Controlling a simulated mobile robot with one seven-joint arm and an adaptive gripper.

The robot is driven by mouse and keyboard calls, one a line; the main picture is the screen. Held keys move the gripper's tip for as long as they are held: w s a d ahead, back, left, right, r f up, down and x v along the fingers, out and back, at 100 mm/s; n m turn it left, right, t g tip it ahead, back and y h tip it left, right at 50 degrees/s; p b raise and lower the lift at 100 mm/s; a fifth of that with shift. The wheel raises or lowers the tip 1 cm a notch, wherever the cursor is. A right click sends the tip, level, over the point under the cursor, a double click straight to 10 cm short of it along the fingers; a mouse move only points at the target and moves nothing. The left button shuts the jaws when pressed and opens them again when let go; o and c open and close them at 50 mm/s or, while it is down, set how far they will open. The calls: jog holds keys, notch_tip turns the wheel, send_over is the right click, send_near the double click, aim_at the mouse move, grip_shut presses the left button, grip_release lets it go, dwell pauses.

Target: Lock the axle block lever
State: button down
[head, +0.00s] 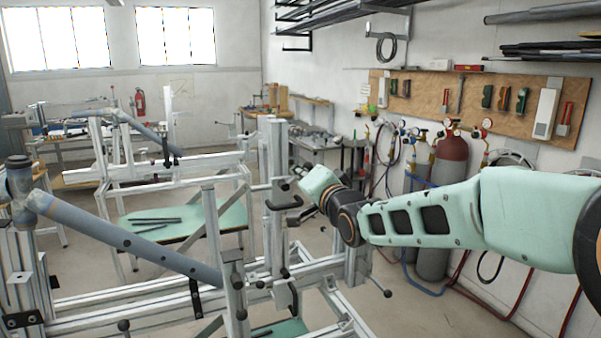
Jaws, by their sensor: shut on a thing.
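The frame jig (150,320) stands in the foreground, built of aluminium profiles, with a grey tube (120,240) lying slanted across its left part. An upright aluminium post (275,165) with dark clamp parts rises from the jig near the middle. A black handle (285,205) sticks out from this post. My gripper (299,172) is at the end of my mint arm, beside the upper right side of the post. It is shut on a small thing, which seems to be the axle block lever. Its fingertips are small and partly hidden, so the lever's angle cannot be told.
Black ball-ended levers (387,293) stick out low on the jig's right. A second jig with a green shelf (180,222) stands behind. Gas cylinders (447,175) with hoses stand by the right wall below a tool board (470,95). Some floor right of the jig is clear.

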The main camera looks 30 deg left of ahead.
jog(key=shift+w+d+f+m+p, duration=0.15)
jog(key=shift+f+m, duration=0.3)
jog(key=shift+m, duration=0.7)
jog(key=shift+w+d+f+m+p, duration=0.1)
jog(key=shift+f+m, duration=0.35)
jog(key=shift+m, duration=0.75)
jog(key=shift+w+d+f+m+p, duration=0.15)
jog(key=shift+f+m, duration=0.3)
jog(key=shift+m, duration=0.7)
jog(key=shift+a+g, duration=0.1)
jog(key=shift+g, duration=0.2)
jog(key=c, duration=2.1)
grip_release()
jog(key=shift+f, duration=0.1)
jog(key=shift+v, duration=6)
jog(key=shift+f, duration=0.1)
